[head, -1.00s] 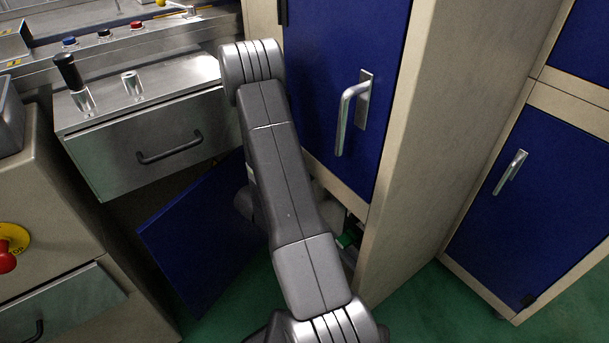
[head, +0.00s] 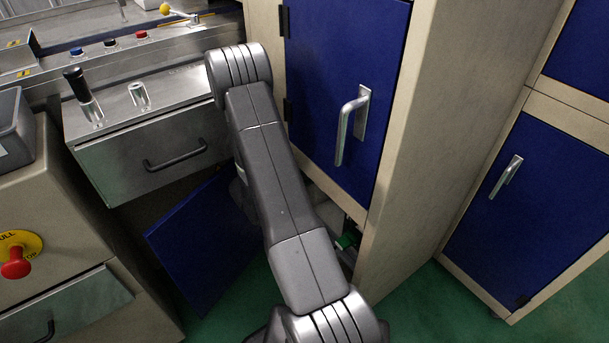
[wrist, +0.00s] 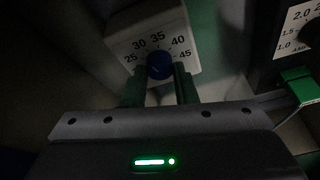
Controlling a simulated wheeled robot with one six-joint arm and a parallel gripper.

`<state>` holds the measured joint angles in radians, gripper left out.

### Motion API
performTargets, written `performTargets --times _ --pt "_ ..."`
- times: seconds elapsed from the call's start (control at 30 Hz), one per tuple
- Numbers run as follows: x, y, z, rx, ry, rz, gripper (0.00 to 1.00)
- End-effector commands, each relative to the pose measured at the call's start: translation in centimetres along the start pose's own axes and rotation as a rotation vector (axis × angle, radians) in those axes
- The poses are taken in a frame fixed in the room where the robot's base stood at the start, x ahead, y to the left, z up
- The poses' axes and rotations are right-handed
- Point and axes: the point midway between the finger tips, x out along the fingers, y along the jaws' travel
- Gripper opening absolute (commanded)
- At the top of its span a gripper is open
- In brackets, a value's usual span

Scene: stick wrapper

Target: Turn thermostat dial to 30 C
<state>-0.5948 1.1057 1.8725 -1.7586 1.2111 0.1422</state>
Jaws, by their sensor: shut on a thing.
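The thermostat is a pale box (wrist: 190,22) at the top middle of the wrist view, with printed marks 25, 30, 35, 40 and 45. Its blue dial knob (wrist: 158,66) sits below the marks, under the 35. I cannot make out a pointer on the knob, so its setting is unclear. My gripper (wrist: 160,78) has a green-grey finger on each side of the knob and is shut on it. In the head view the gripper and the thermostat are hidden behind my arm and the cabinet.
In the wrist view a second scale (wrist: 298,18) and a green part (wrist: 296,88) lie at right. In the head view an open blue door (head: 205,245) stands left of my arm, and a closed blue cabinet door (head: 345,90) stands right. Green floor shows at bottom right.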

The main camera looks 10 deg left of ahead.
Motion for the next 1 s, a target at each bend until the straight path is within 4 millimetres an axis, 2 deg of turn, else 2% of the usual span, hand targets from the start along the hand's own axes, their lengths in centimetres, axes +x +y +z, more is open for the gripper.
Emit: performTargets --times 0.63,0.67,0.73,1.0 --pt "-0.01 -0.01 -0.08 -0.053 -0.002 -0.018 0.03" --pt "0.0 -0.02 -0.07 -0.053 -0.002 -0.018 0.31" --pt "0.0 -0.01 -0.07 -0.052 -0.002 -0.018 0.45" --pt "0.0 0.03 -0.04 -0.051 -0.003 -0.018 0.47"
